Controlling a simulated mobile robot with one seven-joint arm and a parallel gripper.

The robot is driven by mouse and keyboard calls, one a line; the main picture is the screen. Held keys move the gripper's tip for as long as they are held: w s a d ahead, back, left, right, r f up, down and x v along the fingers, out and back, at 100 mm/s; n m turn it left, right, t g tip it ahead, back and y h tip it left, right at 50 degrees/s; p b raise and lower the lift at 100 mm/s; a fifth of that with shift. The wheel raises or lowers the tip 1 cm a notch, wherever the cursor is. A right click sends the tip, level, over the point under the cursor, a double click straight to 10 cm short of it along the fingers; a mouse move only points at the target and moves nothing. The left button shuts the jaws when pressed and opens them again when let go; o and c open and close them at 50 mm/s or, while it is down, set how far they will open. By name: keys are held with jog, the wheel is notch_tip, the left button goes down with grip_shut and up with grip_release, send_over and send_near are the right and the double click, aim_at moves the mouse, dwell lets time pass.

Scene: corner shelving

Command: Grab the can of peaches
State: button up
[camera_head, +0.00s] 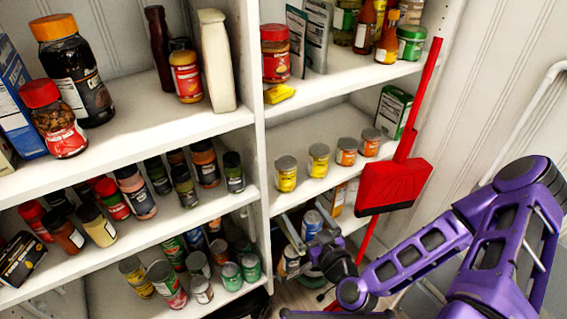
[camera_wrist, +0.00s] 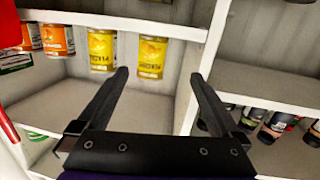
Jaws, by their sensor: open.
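Two yellow-labelled cans (camera_head: 286,175) (camera_head: 318,161) and two orange-labelled cans (camera_head: 346,152) (camera_head: 370,142) stand upright in a row on the right unit's middle shelf. I cannot read which label says peaches. My gripper (camera_head: 300,222) is open and empty, in front of the right unit and below the cans in the head view. In the wrist view its fingertips (camera_wrist: 158,75) are apart, with nothing between them.
A red dustpan (camera_head: 393,185) with a long handle stands at the right end of the cans' shelf. A shelf edge (camera_wrist: 130,17) runs beside the cans. A vertical divider (camera_head: 256,100) separates the left unit, full of jars and cans. Other cans stand lower, behind my gripper.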

aim_at(290, 176)
jog(key=shift+m+t, duration=0.5)
jog(key=shift+t, duration=0.2)
jog(key=r+b+x, duration=0.1)
jog(key=b+x, duration=0.1)
jog(key=x, duration=0.2)
jog(key=b+x, duration=0.2)
jog(key=x, duration=0.2)
jog(key=d+r+b+x, duration=0.1)
jog(key=b+x, duration=0.1)
jog(key=x, duration=0.3)
jog(key=shift+w+r, duration=0.15)
jog(key=shift+r, duration=0.2)
jog(key=shift+b+x, duration=0.45)
jog(key=shift+x, duration=2.4)
grip_shut()
